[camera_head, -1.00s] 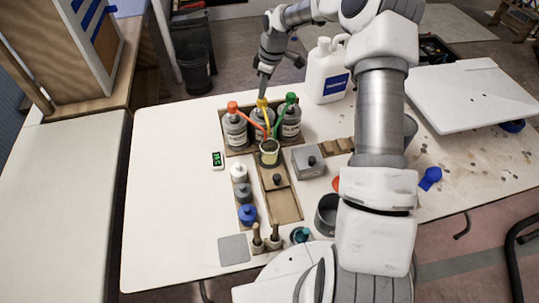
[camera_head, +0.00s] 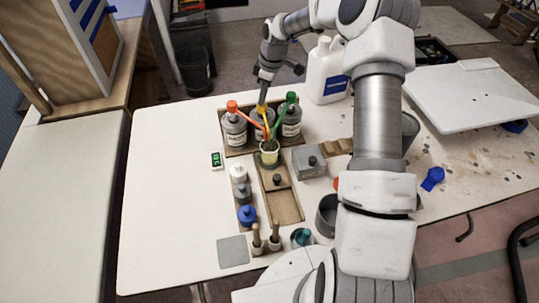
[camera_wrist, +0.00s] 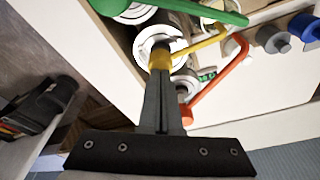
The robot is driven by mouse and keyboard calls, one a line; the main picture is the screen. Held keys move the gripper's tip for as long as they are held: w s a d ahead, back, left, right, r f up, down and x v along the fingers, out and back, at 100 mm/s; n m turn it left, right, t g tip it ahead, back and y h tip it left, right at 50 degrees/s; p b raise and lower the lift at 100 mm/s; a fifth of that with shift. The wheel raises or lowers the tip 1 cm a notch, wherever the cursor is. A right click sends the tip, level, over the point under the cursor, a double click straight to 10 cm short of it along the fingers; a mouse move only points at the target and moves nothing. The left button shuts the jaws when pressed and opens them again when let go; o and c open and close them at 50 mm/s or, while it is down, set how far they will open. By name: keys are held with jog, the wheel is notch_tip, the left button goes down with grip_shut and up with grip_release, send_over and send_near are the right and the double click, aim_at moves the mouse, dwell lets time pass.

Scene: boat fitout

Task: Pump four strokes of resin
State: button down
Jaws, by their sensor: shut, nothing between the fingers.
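Three pump bottles stand in a wooden tray (camera_head: 238,151), with red (camera_head: 232,107), yellow (camera_head: 263,109) and green (camera_head: 291,97) pump heads. Their labels are too small to read surely. My gripper (camera_head: 262,100) is shut and empty, pointing down with its tips on top of the yellow head. In the wrist view the tips (camera_wrist: 161,72) meet the yellow head (camera_wrist: 161,58), with the white bottle collar (camera_wrist: 150,42) behind it. The coloured spouts reach to a small cup (camera_head: 269,157) in front of the bottles. The cup's contents are unclear.
A small green display (camera_head: 217,161) lies left of the cup. A grey box (camera_head: 308,162), a white jug (camera_head: 325,75) and a white board (camera_head: 470,95) stand to the right. Small jars, including a blue one (camera_head: 247,215), stand in front. The left of the table is clear.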

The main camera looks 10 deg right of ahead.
jog(key=shift+a+p+v, duration=0.15)
jog(key=shift+p+v, duration=0.5)
jog(key=shift+v, duration=0.3)
jog(key=shift+a+p+v, duration=0.2)
jog(key=shift+p+v, duration=0.4)
jog(key=shift+v, duration=0.35)
jog(key=shift+w, duration=0.2)
jog(key=shift+d+b+x, duration=0.15)
jog(key=shift+b+x, duration=0.5)
jog(key=shift+x, duration=0.3)
jog(key=shift+d+b+x, duration=0.15)
jog(key=shift+b+x, duration=0.45)
jog(key=shift+x, duration=0.3)
jog(key=shift+s, duration=0.25)
jog(key=shift+a+p+v, duration=0.15)
jog(key=shift+p+v, duration=0.5)
jog(key=shift+v, duration=0.3)
jog(key=shift+a+p+v, duration=0.15)
jog(key=shift+p+v, duration=0.45)
jog(key=shift+v, duration=0.3)
jog(key=shift+w, duration=0.25)
